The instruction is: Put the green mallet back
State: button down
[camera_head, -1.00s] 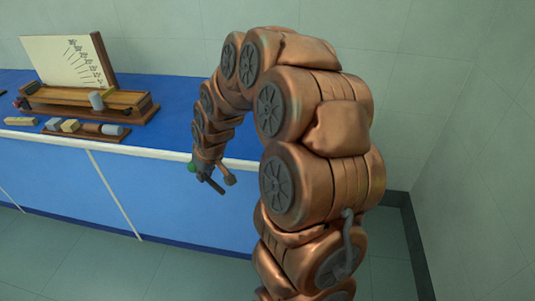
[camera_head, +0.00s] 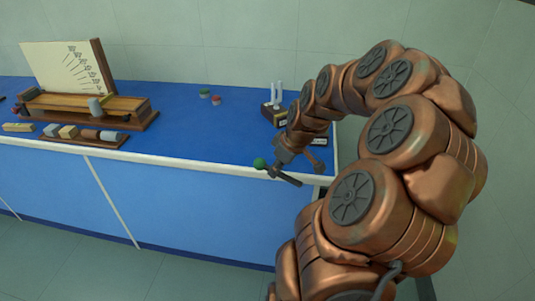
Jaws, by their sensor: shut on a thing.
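The green mallet (camera_head: 260,163) shows as a round green head at my gripper, over the front edge of the blue bench. The rest of the mallet is too small or hidden to make out. My gripper (camera_head: 277,172) is shut on the mallet, near the bench's front right part, with its dark fingers pointing down.
A dark box with two pale prongs (camera_head: 278,100) stands just behind my gripper. At the left are a wooden instrument (camera_head: 60,104) with an upright board (camera_head: 62,68) and a tray of blocks (camera_head: 88,139). The blue bench top (camera_head: 190,130) is clear in the middle.

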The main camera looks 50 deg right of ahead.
jog(key=p, duration=0.4)
send_over(264, 156)
jog(key=s, duration=0.1)
jog(key=shift+s+f, duration=0.2)
jog(key=shift+f, duration=0.45)
jog(key=shift+w+d+f+p, duration=0.1)
jog(key=shift+w+f+p, duration=0.05)
jog(key=shift+p, duration=0.15)
notch_tip(264, 156, down, 2)
jog(key=shift+f+p, duration=0.15)
jog(key=shift+p, duration=0.6)
jog(key=shift+f, duration=0.55)
jog(key=shift+f, duration=0.15)
jog(key=c, duration=1.2)
grip_release()
jog(key=shift+o, duration=0.2)
